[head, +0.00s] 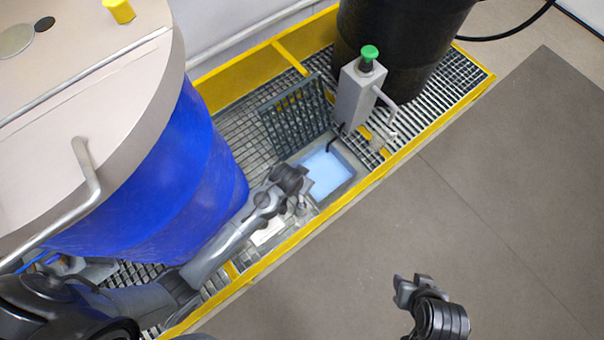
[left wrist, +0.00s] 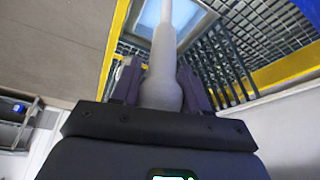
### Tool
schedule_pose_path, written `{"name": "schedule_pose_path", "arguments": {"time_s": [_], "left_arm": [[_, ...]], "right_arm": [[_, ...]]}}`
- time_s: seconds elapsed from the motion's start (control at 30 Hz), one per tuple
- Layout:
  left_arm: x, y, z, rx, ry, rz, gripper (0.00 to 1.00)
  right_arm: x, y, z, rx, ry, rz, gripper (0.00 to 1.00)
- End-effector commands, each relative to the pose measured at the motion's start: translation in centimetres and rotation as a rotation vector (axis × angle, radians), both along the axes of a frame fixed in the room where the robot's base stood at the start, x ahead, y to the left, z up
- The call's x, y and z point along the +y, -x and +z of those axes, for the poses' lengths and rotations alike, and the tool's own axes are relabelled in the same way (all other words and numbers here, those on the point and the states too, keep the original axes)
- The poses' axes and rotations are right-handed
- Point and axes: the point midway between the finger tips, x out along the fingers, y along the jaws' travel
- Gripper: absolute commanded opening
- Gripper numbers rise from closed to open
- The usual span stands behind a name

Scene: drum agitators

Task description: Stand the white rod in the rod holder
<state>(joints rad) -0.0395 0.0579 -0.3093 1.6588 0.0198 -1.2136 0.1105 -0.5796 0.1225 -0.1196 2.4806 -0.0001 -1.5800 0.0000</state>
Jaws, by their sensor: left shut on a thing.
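My left gripper (head: 300,203) is over the yellow-edged grating, beside the near end of the light-blue basin. In the left wrist view its two dark fingers (left wrist: 160,85) are shut on a pale grey-white rod (left wrist: 163,70). The rod is thick between the fingers and narrows away from them, with its far end toward the basin. In the head view the rod is mostly hidden by the gripper and arm. I cannot clearly pick out the rod holder in either view. My right gripper (head: 404,291) hangs over the grey floor at bottom right, and its jaw gap is unclear.
The light-blue basin (head: 327,172) is sunk in the grating, with a raised grate panel (head: 293,109) behind it. A grey box (head: 356,98) with a green knob (head: 369,53) stands beyond. A blue drum (head: 190,190) is left, a black drum (head: 395,45) behind. The right floor is clear.

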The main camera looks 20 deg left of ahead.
Motion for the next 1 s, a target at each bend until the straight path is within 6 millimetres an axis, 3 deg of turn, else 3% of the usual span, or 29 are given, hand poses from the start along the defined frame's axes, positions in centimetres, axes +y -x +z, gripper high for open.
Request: {"name": "schedule_pose_path", "arguments": {"time_s": [0.03,0.2,0.47,0.8,1.0], "left_arm": [[0.0,0.0,-1.4,0.001,0.000,0.000,0.14],[0.0,-0.1,-3.7,-0.001,0.000,0.000,0.14],[-0.1,-0.1,-4.8,-0.002,0.001,0.000,0.14],[-0.1,-0.1,-8.8,-0.001,0.000,0.000,0.14],[-0.1,-0.1,-8.8,-0.002,0.001,0.000,0.14]], "right_arm": [[0.0,0.0,-0.8,0.000,0.002,0.002,0.43],[-0.1,0.0,-1.5,0.000,0.003,0.002,0.43],[0.0,0.0,-1.9,0.001,0.002,0.002,0.43],[0.1,0.0,-3.6,0.001,-0.005,-0.003,0.43],[0.2,0.0,-3.5,0.001,-0.007,-0.004,0.43]]}}
